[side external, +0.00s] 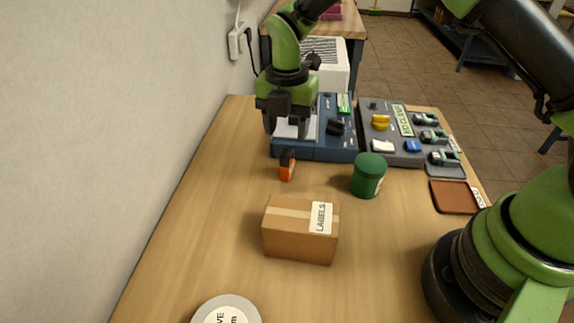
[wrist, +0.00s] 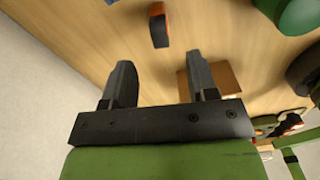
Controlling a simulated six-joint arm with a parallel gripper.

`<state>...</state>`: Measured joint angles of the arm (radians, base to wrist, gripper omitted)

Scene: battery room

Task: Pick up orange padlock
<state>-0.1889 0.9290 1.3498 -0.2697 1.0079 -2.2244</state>
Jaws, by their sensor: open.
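The orange padlock (side external: 287,173) is on the wooden table, in front of the blue panel, with a dark part above its orange body. In the wrist view the padlock (wrist: 160,30) is near the top edge, ahead of the fingertips and roughly between their lines. My gripper (side external: 290,130) points down beside the blue panel, behind the padlock in the side view. In the wrist view my gripper (wrist: 162,75) has its two dark fingers wide apart with nothing between them. It is apart from the padlock; its exact height above the table is hard to tell.
A blue panel (side external: 335,147) and a grey panel (side external: 400,157) with switches stand behind. A green canister (side external: 368,176) is right of the padlock; a cardboard box (side external: 300,232) is in front. A brown pad (side external: 453,197) lies right. The wall borders the left. Table left of the box is clear.

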